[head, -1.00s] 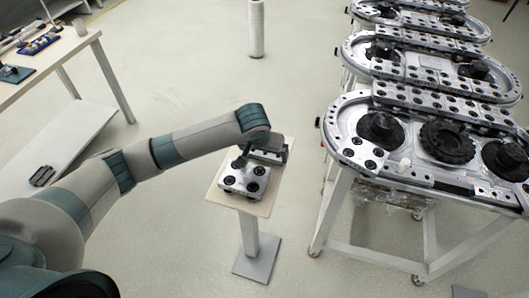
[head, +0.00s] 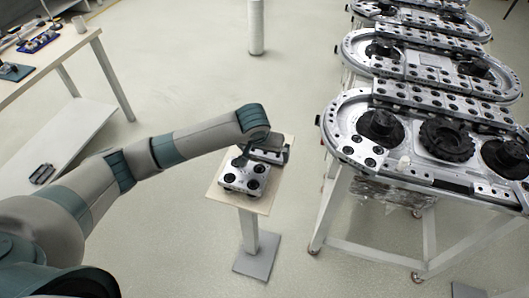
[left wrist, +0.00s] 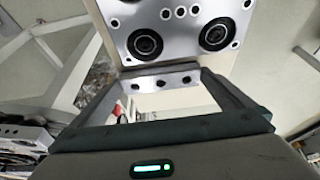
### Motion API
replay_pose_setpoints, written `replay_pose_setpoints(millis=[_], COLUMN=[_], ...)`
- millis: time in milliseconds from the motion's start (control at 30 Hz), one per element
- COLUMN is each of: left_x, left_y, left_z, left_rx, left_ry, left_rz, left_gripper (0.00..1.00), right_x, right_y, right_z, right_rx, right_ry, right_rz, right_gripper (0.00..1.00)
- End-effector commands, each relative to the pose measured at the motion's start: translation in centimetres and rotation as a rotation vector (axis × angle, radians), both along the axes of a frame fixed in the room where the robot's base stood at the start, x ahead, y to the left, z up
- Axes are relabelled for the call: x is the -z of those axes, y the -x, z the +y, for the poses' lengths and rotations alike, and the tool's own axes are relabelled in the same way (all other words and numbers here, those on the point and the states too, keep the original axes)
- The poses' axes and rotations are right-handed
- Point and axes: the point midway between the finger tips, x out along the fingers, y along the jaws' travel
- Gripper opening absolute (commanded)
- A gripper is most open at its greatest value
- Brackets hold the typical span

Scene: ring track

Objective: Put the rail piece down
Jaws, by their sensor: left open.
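The rail piece (head: 232,181) is a silver metal block with several round black-rimmed holes. It lies flat on the small square top of a pedestal stand (head: 266,203). It also shows at the top of the left wrist view (left wrist: 183,17). My left gripper (head: 250,160) is at the far side of the rail piece, close to it. In the left wrist view its two fingers (left wrist: 165,76) are spread apart, with a metal strip with small holes showing between them. I cannot tell whether a finger touches the piece. My right gripper is not in view.
A ring track (head: 345,120) on a white wheeled frame stands to the right, with more track units behind it. A wooden table (head: 75,45) is at the upper left, and a white wrapped roll (head: 256,28) stands at the back. Floor around the stand is open.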

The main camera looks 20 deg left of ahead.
Motion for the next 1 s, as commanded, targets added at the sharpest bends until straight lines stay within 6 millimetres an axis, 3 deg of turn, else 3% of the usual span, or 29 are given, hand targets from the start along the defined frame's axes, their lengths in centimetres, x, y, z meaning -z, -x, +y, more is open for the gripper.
replay_pose_setpoints(millis=[167, 700, 1000], left_x=[-1.6, -9.6, -10.9], left_y=[0.6, 3.9, 4.5], left_z=[0.0, 0.1, 0.2], left_rx=[0.001, -0.001, 0.0], left_ry=[0.001, 0.0, 0.0], left_rz=[-0.002, -0.002, 0.0], left_gripper=[1.0, 1.0, 1.0], right_x=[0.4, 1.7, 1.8], right_y=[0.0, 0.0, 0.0], right_z=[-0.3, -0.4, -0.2], right_rx=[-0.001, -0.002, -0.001], right_ry=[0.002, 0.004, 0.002], right_rz=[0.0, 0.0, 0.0], right_gripper=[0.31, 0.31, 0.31])
